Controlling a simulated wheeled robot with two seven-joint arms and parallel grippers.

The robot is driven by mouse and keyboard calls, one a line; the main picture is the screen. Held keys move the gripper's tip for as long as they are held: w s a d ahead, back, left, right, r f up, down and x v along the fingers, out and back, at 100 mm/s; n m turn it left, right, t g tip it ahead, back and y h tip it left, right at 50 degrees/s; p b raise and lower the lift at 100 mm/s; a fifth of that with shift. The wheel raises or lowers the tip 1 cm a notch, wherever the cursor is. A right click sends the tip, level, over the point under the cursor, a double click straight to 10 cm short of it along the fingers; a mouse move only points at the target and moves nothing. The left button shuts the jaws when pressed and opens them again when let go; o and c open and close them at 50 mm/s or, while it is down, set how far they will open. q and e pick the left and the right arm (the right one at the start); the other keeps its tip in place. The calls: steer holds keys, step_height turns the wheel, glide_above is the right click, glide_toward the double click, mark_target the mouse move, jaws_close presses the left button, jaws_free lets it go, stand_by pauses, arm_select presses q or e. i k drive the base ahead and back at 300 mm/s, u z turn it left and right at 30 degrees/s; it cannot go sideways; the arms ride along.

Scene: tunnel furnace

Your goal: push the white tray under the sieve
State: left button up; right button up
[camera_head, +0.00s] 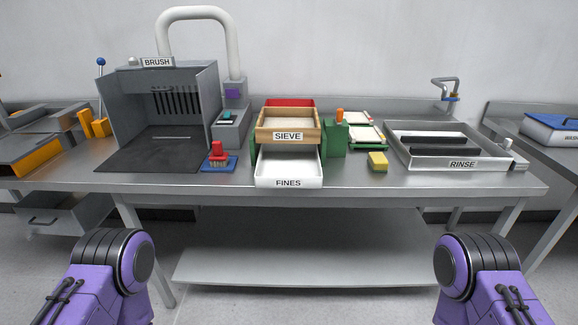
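The white tray (289,182) carries the label FINES. It sits on the steel table, under the front part of the wooden sieve and sticking out towards me past it. The sieve (289,137) is a wooden frame labelled SIEVE, held above the tray between green side supports (335,139). A red edge (290,103) shows behind the sieve. The back of the tray is hidden under the sieve. Purple parts of my two arms show at the bottom left and bottom right. Neither gripper is in view.
A blue pad (232,164) with a red-handled brush (217,152) lies left of the tray. A yellow sponge (377,162) lies to its right. The grey BRUSH box (158,110) stands left, the RINSE basin (478,164) right. The table's front edge (200,187) is close to the tray.

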mark_target(279, 165)
steer(key=z, duration=0.25)
steer(key=k, duration=0.5)
steer(key=z, duration=1.15)
steer(key=i, duration=0.8)
steer(key=u, duration=0.9)
steer(key=i, duration=0.5)
steer(key=u, duration=0.55)
